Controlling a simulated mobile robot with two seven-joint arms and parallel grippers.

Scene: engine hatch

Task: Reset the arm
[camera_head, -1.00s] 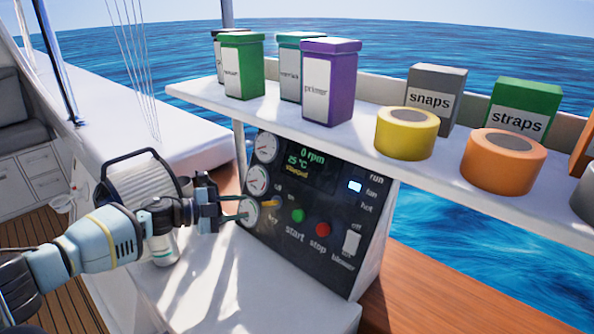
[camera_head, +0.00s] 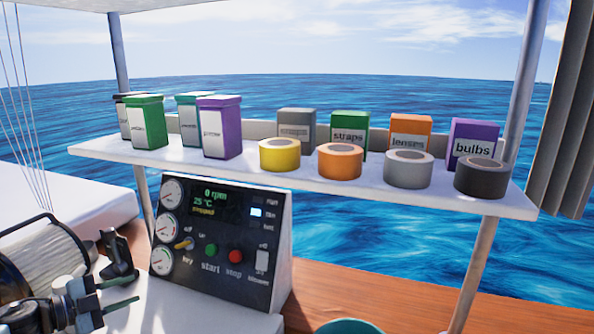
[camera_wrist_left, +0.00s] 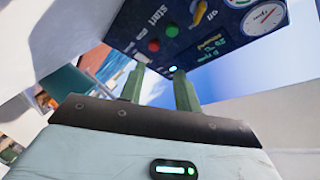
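My left gripper (camera_head: 128,292) is at the lower left of the head view, left of and in front of the engine control panel (camera_head: 226,284). Its two green fingers stand apart with nothing between them; the gap also shows in the left wrist view (camera_wrist_left: 160,90). The fingers do not touch the panel. The panel carries dials, a yellow key lever (camera_head: 184,244), a green start button (camera_head: 211,250), a red stop button (camera_head: 235,256) and a blower switch (camera_head: 262,261). Its display reads 0 rpm and stopped. My right gripper is out of view.
A white shelf (camera_head: 300,178) above the panel holds bins, boxes and tape rolls. A ribbed white cylinder with a black handle (camera_head: 30,262) stands beside my left arm. A teal round object (camera_head: 348,327) is cut off at the bottom edge. Wooden decking (camera_head: 400,300) right of the panel looks clear.

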